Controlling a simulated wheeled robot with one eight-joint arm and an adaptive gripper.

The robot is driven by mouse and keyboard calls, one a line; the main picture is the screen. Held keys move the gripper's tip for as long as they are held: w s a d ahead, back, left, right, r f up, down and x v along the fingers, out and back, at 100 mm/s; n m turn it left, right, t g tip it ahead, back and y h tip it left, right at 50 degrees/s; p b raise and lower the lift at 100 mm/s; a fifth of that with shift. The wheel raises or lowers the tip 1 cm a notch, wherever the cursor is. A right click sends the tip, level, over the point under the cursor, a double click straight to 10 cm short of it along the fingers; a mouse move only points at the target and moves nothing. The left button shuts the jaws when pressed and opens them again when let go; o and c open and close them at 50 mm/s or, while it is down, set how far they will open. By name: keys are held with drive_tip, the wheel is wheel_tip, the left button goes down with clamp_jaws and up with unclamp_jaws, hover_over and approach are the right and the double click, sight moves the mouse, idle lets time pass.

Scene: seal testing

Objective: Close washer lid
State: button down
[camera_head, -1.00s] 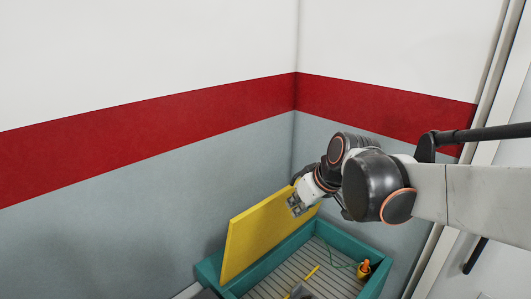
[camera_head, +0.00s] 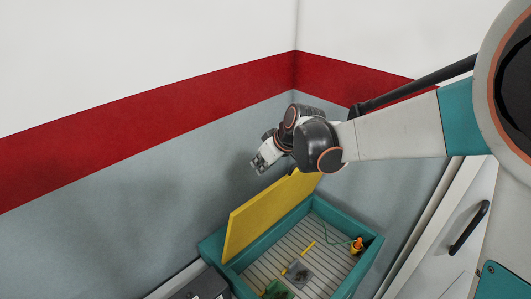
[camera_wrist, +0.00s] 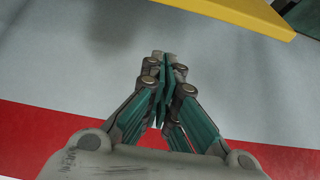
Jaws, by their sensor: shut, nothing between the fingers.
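The washer is a teal basin (camera_head: 367,254) with a slatted floor. Its yellow lid (camera_head: 262,214) stands open, tilted up along the basin's back-left edge near the wall. My gripper (camera_head: 256,168) is above and behind the lid's upper edge, on the wall side, and apart from it. In the wrist view my gripper (camera_wrist: 163,58) has its fingertips together with nothing between them. The edge of the yellow lid (camera_wrist: 245,14) shows at the top of the wrist view.
In the basin lie a small orange and black item (camera_head: 357,246), a yellow stick (camera_head: 308,248), a grey piece (camera_head: 299,274) and a green piece (camera_head: 279,289). Grey walls with a red band meet behind the basin. A white door (camera_head: 455,235) with a dark handle is at right.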

drive_tip(key=f, duration=0.1)
drive_tip(key=f+p, duration=0.1)
drive_tip(key=f, duration=0.1)
drive_tip(key=s+d+f, duration=0.1)
drive_tip(key=shift+f, duration=0.4)
